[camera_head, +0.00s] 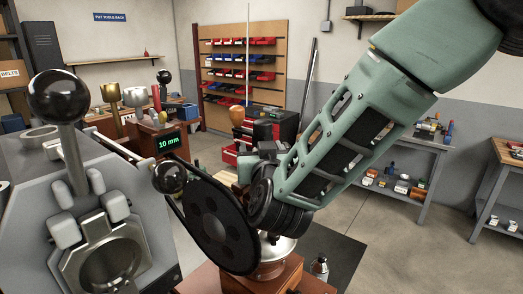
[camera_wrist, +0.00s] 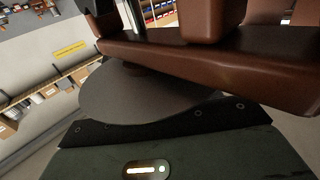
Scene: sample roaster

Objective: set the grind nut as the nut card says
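My gripper (camera_head: 262,205) is at the grinder, low in the middle of the head view, beside its black spoked wheel (camera_head: 215,228). The wheel and my arm hide its fingers. The grinder has a wooden body (camera_head: 262,284) and a pale metal dome (camera_head: 272,250). In the wrist view my gripper's dark housing fills the bottom, below a grey disc (camera_wrist: 140,95) and brown parts (camera_wrist: 210,62) that I cannot name surely. I cannot make out the grind nut or a nut card. A small display (camera_head: 168,142) behind the wheel reads "10 mm".
A grey machine with a black ball lever (camera_head: 58,97) stands close at left. A small bottle (camera_head: 320,267) is right of the grinder. A shelf table (camera_head: 412,150) stands at right, a bin rack (camera_head: 240,70) at the back.

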